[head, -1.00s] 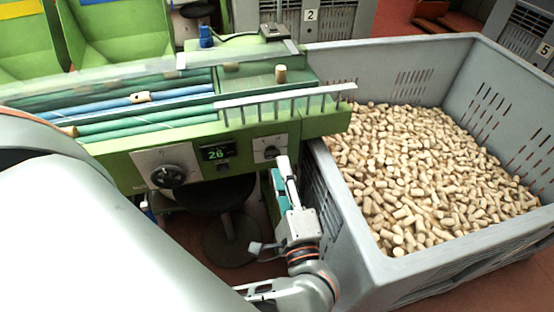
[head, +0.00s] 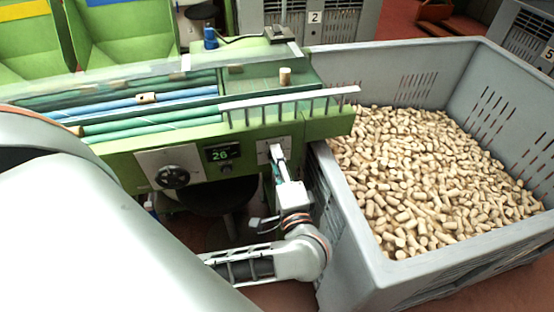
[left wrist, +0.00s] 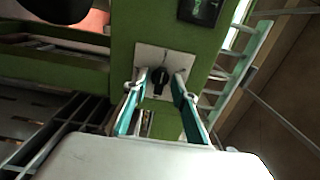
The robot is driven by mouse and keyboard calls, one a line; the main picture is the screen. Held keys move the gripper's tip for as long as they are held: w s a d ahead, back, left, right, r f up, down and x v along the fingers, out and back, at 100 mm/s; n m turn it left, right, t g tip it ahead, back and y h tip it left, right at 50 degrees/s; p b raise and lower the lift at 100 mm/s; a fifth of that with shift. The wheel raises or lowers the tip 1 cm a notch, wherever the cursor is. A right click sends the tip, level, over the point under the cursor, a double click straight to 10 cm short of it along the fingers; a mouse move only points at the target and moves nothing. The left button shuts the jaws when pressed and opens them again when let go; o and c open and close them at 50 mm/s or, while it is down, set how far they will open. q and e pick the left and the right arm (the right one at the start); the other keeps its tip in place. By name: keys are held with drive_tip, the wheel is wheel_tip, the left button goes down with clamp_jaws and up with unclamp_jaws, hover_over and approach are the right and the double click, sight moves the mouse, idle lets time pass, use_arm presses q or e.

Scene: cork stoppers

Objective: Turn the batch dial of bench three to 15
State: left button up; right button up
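The green bench (head: 130,165) carries a large black dial (head: 173,177) on a pale plate. To its right is a display (head: 221,154) reading 26. Right of that is a smaller dial on a pale plate (head: 263,146), mostly hidden by my left gripper (head: 276,154) in the head view. In the left wrist view the small black dial (left wrist: 160,80) stands between the two fingers of my left gripper (left wrist: 160,87). They are open, one on each side, with a gap visible around the dial. I cannot read the dial markings. My right gripper is not in view.
A large grey crate (head: 440,55) full of corks stands close to the right of the bench and my left arm. A pale rail (head: 290,105) juts above the panel. A dark round stool (head: 215,195) is under the bench.

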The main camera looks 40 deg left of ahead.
use_arm(q)
clamp_jaws()
drive_tip(key=shift+f, duration=0.1)
